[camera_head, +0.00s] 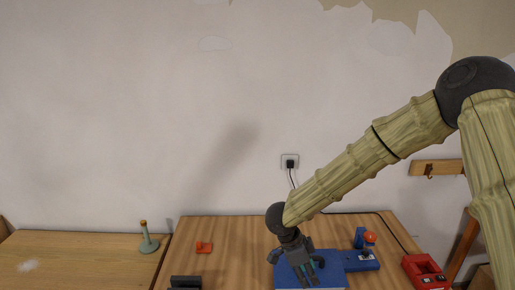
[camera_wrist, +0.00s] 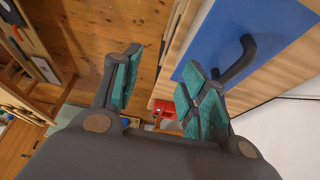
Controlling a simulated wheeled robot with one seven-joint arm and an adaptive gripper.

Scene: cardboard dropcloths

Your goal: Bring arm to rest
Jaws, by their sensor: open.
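My gripper (camera_head: 306,280) is in front of the wall, over the blue case (camera_head: 335,277) on the wooden table. Its two teal-padded fingers are apart in the wrist view (camera_wrist: 165,85), with nothing between them. The blue case also shows in the wrist view (camera_wrist: 222,38), with a dark handle (camera_wrist: 238,60) close to the right finger. I cannot tell whether the finger touches the handle. My arm reaches in from the right and slopes down to the case.
The table (camera_head: 225,255) also holds a small orange object (camera_head: 204,247), a blue device with a red top (camera_head: 365,260) and a red charger-like object (camera_head: 425,270). A greenish bottle-like object (camera_head: 148,240) stands on the left table (camera_head: 75,262). A cord runs from the wall socket (camera_head: 290,161).

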